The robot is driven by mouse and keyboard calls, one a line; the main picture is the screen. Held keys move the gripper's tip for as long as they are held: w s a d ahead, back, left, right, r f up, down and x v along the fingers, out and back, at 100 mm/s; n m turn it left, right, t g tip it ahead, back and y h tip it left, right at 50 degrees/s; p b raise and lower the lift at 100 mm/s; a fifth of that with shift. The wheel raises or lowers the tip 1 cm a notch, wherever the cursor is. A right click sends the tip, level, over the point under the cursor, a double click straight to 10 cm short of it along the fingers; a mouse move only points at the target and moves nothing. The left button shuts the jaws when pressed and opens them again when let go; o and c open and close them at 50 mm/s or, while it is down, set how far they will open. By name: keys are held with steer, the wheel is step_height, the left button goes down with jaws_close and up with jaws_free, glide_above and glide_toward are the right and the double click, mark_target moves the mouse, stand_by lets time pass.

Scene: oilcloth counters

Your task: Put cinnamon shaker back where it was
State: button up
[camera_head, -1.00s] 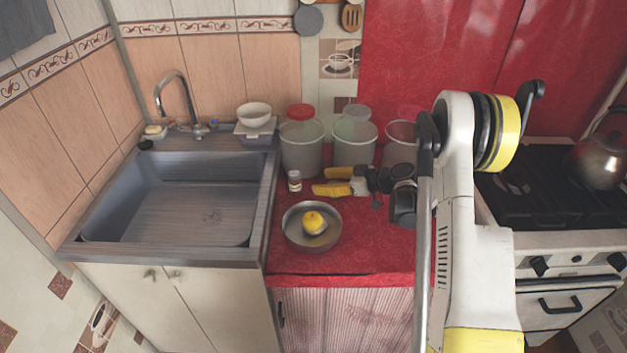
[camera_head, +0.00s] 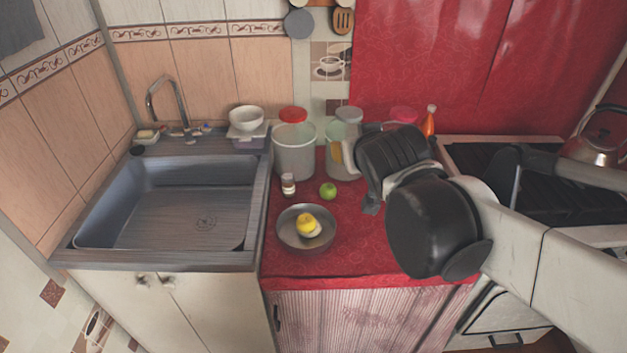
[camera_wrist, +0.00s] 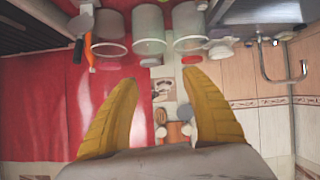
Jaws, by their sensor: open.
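A small shaker (camera_head: 288,185) with a pale lid and brownish lower part stands upright on the red counter, in front of a large clear canister; its label is too small to read. I cannot make it out in the wrist view. My gripper, with yellow fingers (camera_wrist: 158,76), is open and empty in the wrist view, which looks upside down toward the back wall. In the head view its black wrist hides most of the fingers; a yellow part shows by the second canister, right of the shaker and apart from it.
A metal bowl (camera_head: 290,238) holding a yellow fruit (camera_head: 308,225) is in front of the shaker. A green fruit (camera_head: 328,191) lies right of it. Clear canisters (camera_head: 294,152) line the back. The sink (camera_head: 170,205) is left, the stove right. An orange bottle (camera_head: 429,121) stands behind.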

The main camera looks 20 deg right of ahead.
steer(key=s+a+f+n+g+y, duration=0.1)
steer(key=s+a+f+g, duration=0.1)
steer(key=s+a+f, duration=0.2)
steer(key=s+a+f+n+g+y, duration=0.1)
steer(key=s+a+f, duration=0.3)
steer(key=s, duration=0.5)
steer(key=shift+s+f+g+y, duration=0.4)
steer(key=shift+f+g+y, duration=0.3)
steer(key=shift+y, duration=0.1)
steer(key=shift+r, duration=0.1)
